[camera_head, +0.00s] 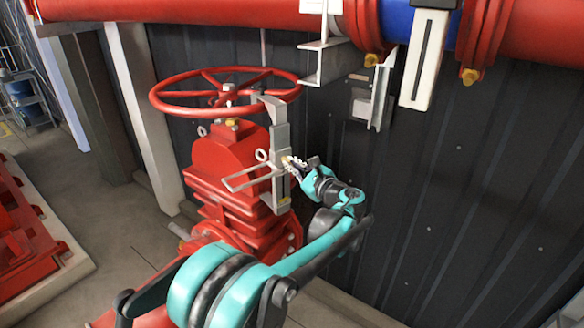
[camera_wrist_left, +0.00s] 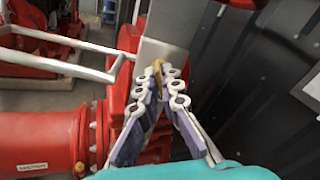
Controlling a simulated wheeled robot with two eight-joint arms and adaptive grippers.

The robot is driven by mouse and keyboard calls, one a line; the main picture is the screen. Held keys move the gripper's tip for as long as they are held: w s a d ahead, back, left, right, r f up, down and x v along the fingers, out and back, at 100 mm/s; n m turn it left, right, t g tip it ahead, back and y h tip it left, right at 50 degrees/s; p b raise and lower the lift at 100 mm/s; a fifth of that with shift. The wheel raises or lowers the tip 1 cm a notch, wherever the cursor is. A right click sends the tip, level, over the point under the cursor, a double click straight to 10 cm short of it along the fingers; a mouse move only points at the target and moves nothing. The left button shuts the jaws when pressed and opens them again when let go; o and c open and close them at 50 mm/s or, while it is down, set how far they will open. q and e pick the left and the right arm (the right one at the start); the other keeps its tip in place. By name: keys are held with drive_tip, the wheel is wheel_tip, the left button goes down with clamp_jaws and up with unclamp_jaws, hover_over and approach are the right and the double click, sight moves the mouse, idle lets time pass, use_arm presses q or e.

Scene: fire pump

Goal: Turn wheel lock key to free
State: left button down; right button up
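The red handwheel (camera_head: 226,92) sits on top of the red valve. A grey metal lock bracket (camera_head: 280,140) stands upright beside the valve, with its upper end at the wheel rim. The small brass-coloured lock key (camera_wrist_left: 157,68) sticks out from the bracket's face; it is a tiny yellow spot in the head view (camera_head: 285,160). My left gripper (camera_head: 291,163) is at the key. In the left wrist view its fingertips (camera_wrist_left: 160,80) close in on both sides of the key and appear to pinch it. The fingers hide much of the key, so its turn angle is unclear. My right gripper is not in view.
The red valve body (camera_head: 228,160) stands left of my gripper. A grey bar handle (camera_head: 250,180) juts left from the bracket. Red and blue pipes (camera_head: 400,20) run overhead. A dark corrugated wall (camera_head: 460,190) is close behind. Floor (camera_head: 110,235) is clear at left.

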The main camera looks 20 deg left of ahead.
use_arm(q)
drive_tip(key=m+b, duration=0.1)
drive_tip(key=m, duration=0.4)
drive_tip(key=shift+f+g, duration=0.1)
drive_tip(key=shift+g, duration=0.2)
drive_tip(key=shift+m, duration=0.3)
drive_tip(key=c, duration=1.7)
unclamp_jaws()
drive_tip(key=shift+d, duration=0.1)
drive_tip(key=v, duration=1.2)
drive_tip(key=shift+f, duration=0.1)
